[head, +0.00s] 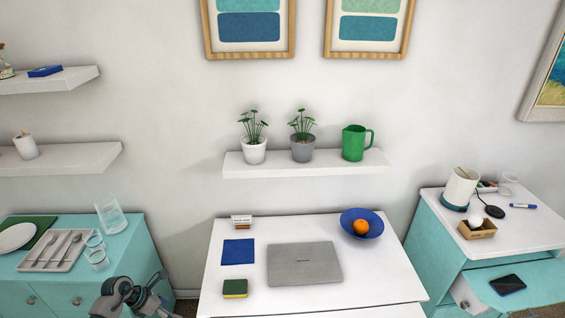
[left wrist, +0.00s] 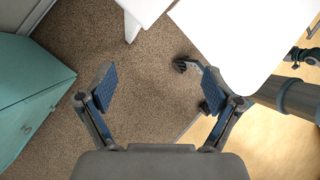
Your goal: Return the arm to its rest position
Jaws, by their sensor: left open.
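My left gripper (left wrist: 158,90) is open in the left wrist view, its two blue-padded fingers spread apart with nothing between them. It hangs over brown carpet, between the teal cabinet and the white desk. In the head view, part of my left arm shows at the bottom edge, in the gap between the teal cabinet (head: 140,255) and the white desk (head: 385,275). My right gripper is not in either view.
Glasses (head: 111,215) stand on the left cabinet. An open drawer (head: 545,287) juts out at right. Carpet (left wrist: 150,110) lies clear below.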

